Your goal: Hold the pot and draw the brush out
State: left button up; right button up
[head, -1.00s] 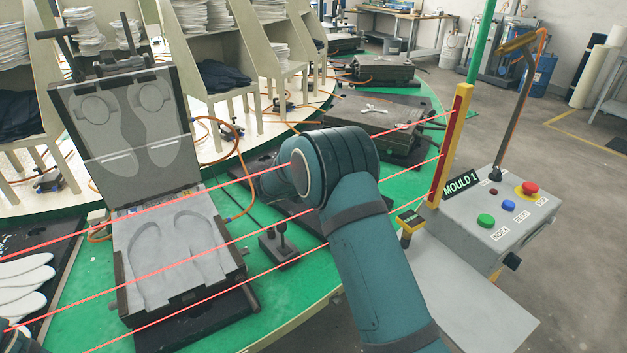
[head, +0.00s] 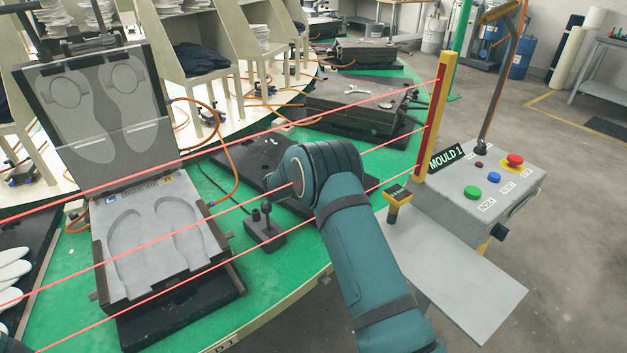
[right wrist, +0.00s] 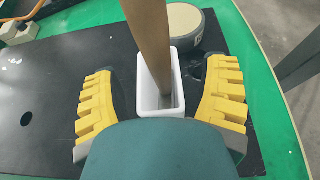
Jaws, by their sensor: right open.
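In the right wrist view a white, open-topped rectangular pot (right wrist: 174,97) stands on a black plate. A brush with a wooden handle (right wrist: 148,38) stands in it, its handle rising towards the camera and its lower end hidden inside the pot. My right gripper (right wrist: 160,78) is open, its yellow ribbed fingers apart on either side of the pot and brush, with gaps showing. I cannot make out the pot, the brush or the right gripper in the head view, where my teal arm fills the middle. My left gripper is not in view.
A round tin with a tan top (right wrist: 186,25) stands close behind the pot. In the head view an open insole mould (head: 158,240) lies on the green table (head: 285,275). A joystick box (head: 265,230) and a button console (head: 480,190) stand nearby. Red beams cross the table.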

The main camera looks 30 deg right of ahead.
jog(key=shift+d+f, duration=0.1)
jog(key=shift+d, duration=0.1)
jog(key=c, duration=0.5)
dwell(0.3)
jog(key=shift+o, duration=0.2)
grip_shut()
dwell(1.0)
